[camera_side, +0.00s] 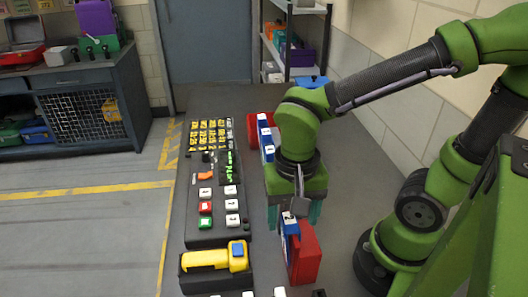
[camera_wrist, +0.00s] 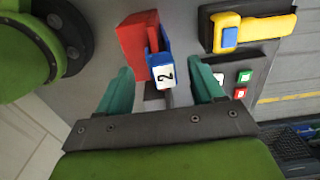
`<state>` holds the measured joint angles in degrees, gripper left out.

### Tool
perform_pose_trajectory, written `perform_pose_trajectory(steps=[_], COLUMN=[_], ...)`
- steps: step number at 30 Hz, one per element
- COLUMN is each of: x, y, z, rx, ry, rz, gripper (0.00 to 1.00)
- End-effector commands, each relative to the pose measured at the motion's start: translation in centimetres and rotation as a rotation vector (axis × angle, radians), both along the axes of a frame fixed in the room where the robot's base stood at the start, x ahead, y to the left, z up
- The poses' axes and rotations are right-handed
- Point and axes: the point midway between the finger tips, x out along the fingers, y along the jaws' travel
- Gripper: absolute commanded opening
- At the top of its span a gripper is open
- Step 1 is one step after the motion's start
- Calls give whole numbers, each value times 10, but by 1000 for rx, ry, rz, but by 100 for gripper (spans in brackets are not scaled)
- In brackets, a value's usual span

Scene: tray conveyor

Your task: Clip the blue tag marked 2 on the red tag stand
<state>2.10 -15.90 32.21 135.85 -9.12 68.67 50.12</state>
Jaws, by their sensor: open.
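The blue tag marked 2 (camera_wrist: 165,74) lies between my open fingers in the wrist view, its white numbered face toward the camera. It is against the side of a red block (camera_wrist: 138,45); I cannot tell whether it is clipped on or only touching. In the side view the same red block (camera_side: 305,257) is near the front, with the blue tag (camera_side: 289,226) at its upper left. My gripper (camera_wrist: 161,75) has teal fingers, apart on both sides of the tag. In the side view my gripper (camera_side: 296,212) points down just beyond the block, partly hiding the tag.
Farther back, another red piece (camera_side: 252,130) stands beside blue tags with white faces (camera_side: 267,147). A black panel with buttons (camera_side: 215,215) runs along the left. A yellow device with a blue part (camera_side: 210,260) sits at the front left.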

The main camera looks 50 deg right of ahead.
Motion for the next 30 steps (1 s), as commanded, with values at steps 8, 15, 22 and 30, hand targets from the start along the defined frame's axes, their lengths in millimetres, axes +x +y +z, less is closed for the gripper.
perform_pose_trajectory(steps=[8, 15, 22, 30], x=[2, 1, 2, 39], y=[1, 1, 1, -31], z=[70, 119, 138, 112], rx=[3, 2, 0, 34], ry=[-7, -5, -10, -260], rz=[2, 2, 24, 361], gripper=[67, 67, 67, 67])
